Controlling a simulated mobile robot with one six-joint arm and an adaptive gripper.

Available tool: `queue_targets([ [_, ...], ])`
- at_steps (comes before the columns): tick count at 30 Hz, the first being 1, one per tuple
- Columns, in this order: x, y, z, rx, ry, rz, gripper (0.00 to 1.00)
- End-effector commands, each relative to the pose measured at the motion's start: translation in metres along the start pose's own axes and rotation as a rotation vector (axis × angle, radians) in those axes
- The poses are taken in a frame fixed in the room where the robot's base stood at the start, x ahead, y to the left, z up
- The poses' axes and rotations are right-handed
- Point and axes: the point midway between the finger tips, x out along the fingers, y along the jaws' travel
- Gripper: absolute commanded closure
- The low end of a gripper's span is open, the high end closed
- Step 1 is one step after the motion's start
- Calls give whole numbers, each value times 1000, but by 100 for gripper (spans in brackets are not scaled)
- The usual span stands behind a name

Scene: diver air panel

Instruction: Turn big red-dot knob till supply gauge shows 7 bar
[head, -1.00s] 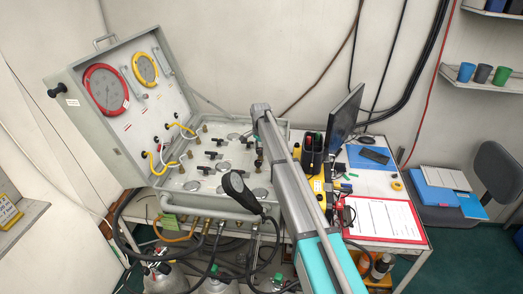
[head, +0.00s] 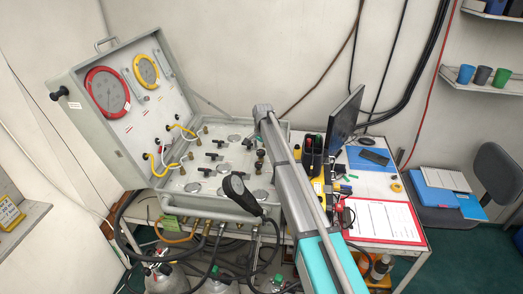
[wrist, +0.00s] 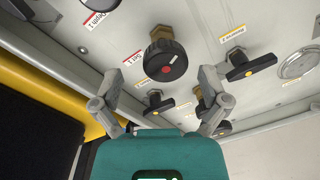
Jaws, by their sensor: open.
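The big black knob with a red dot (wrist: 165,60) sits on the pale panel in the wrist view, with a brass collar behind it. My gripper (wrist: 159,83) is open; its two grey fingers are spread to the left and right of the knob, with no clear contact. In the head view my arm hides most of the gripper. A red-rimmed gauge (head: 107,90) and a smaller yellow-rimmed gauge (head: 146,69) are in the raised lid. I cannot tell which is the supply gauge, and their readings are too small to make out.
Smaller black T-handle valves show in the wrist view, one on the right (wrist: 250,67) and one below the knob (wrist: 158,104). A monitor (head: 345,120) and a red-framed sheet (head: 384,221) are to the right.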

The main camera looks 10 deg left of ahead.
Motion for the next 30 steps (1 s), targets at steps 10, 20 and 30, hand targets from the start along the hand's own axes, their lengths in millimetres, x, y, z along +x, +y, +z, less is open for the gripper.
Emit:
queue_targets([
  [10, -49, 18, 9, -426, 74, -105, 5],
  [20, -95, 33, 17, -868, 205, -175, 5],
  [30, -119, 40, 21, -1126, 303, -191, 5],
])
